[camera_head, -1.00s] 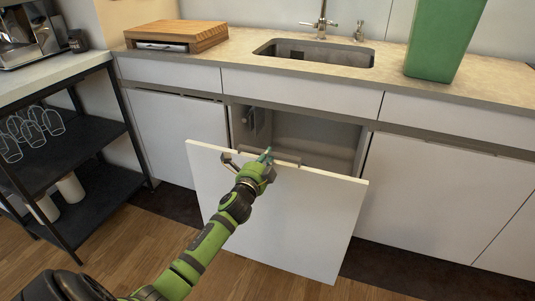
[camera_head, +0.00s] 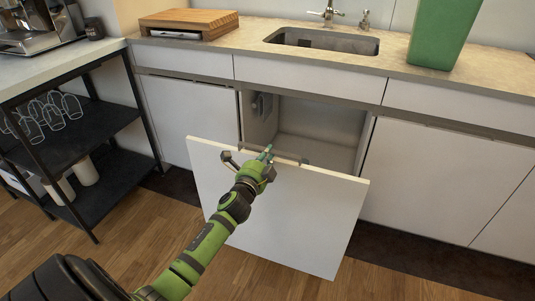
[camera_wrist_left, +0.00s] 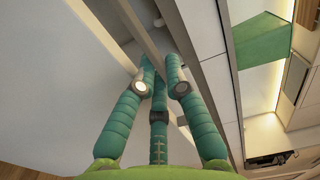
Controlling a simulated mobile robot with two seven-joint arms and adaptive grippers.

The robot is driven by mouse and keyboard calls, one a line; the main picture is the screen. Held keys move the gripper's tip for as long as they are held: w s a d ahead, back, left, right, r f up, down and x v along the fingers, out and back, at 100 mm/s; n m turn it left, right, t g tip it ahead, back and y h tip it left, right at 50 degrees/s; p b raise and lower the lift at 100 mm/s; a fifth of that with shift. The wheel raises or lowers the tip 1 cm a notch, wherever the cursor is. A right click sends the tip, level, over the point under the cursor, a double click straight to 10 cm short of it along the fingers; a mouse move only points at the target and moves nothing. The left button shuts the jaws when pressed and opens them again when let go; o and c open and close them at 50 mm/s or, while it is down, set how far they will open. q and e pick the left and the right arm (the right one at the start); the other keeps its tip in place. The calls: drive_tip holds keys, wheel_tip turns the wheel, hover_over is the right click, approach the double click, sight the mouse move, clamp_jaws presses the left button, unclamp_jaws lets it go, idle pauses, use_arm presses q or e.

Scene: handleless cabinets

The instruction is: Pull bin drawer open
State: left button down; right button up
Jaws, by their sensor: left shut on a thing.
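The bin drawer (camera_head: 272,220) has a plain white front and stands pulled out from the cabinet under the sink. In the left wrist view my left gripper's fingers (camera_wrist_left: 158,75) are closed around the edge of the white drawer panel (camera_wrist_left: 70,75). The drawer's inside is mostly hidden behind its front. My right gripper is not in view.
The cabinet opening (camera_head: 315,130) sits below the worktop with a sink (camera_head: 322,41). A green container (camera_head: 443,35) and a wooden board (camera_head: 188,22) stand on the worktop. A black shelf rack (camera_head: 85,165) with glasses stands at left. Wooden floor is clear in front.

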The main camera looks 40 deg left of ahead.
use_arm(q)
drive_tip(key=c, duration=1.6)
unclamp_jaws()
drive_tip(key=v, duration=1.2)
